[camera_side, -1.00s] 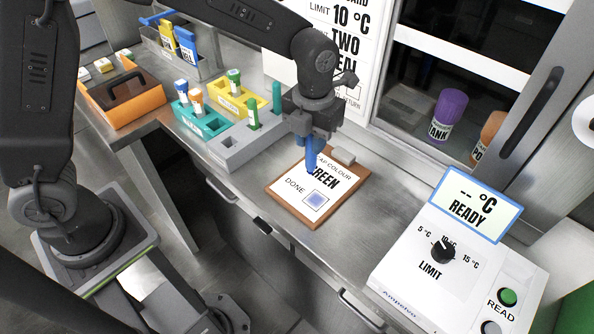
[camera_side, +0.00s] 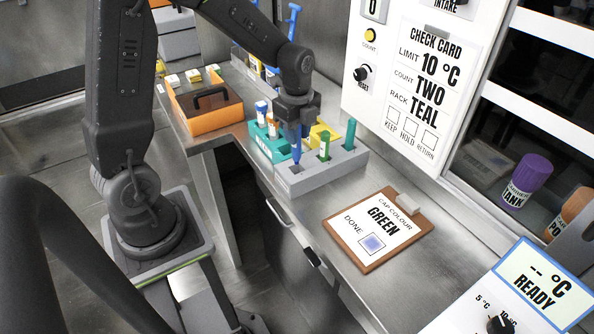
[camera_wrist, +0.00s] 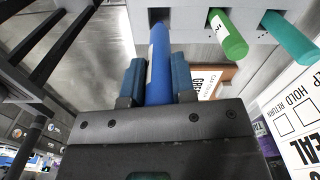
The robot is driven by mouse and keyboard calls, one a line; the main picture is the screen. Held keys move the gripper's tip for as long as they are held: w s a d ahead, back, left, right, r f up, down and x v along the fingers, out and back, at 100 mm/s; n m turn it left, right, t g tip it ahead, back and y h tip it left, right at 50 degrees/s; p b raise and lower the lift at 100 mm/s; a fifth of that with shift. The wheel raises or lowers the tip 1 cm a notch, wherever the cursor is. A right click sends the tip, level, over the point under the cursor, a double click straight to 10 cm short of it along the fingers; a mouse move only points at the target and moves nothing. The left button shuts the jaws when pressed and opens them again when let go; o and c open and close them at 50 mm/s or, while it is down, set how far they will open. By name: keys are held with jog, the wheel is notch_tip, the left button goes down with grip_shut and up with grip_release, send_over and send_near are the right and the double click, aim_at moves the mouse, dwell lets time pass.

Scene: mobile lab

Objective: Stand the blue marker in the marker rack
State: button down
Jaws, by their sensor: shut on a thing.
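My gripper (camera_side: 297,131) is shut on the blue marker (camera_side: 297,151), which points down, roughly upright, at the left end of the grey marker rack (camera_side: 330,174). In the wrist view the blue marker (camera_wrist: 158,60) lies between my fingers (camera_wrist: 158,82), its far end at a square hole in the rack (camera_wrist: 185,22). I cannot tell how deep the tip is in the hole. A green marker (camera_side: 324,146) stands in the rack's middle, and a teal one (camera_side: 350,134) at its right end. Both show in the wrist view, green (camera_wrist: 228,34) and teal (camera_wrist: 290,38).
A teal tube rack (camera_side: 265,142) and a yellow rack (camera_side: 326,131) stand right behind the grey one. An orange tray (camera_side: 208,115) is at left. A clipboard reading GREEN (camera_side: 372,250) lies on the bench to the right, with bare metal around it.

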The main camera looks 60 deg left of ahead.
aim_at(297, 160)
notch_tip(297, 160, down, 7)
jog(key=shift+r, duration=0.2)
dwell(0.3)
jog(key=shift+f, duration=0.15)
jog(key=c, duration=0.9)
grip_release()
jog(key=shift+c, duration=0.2)
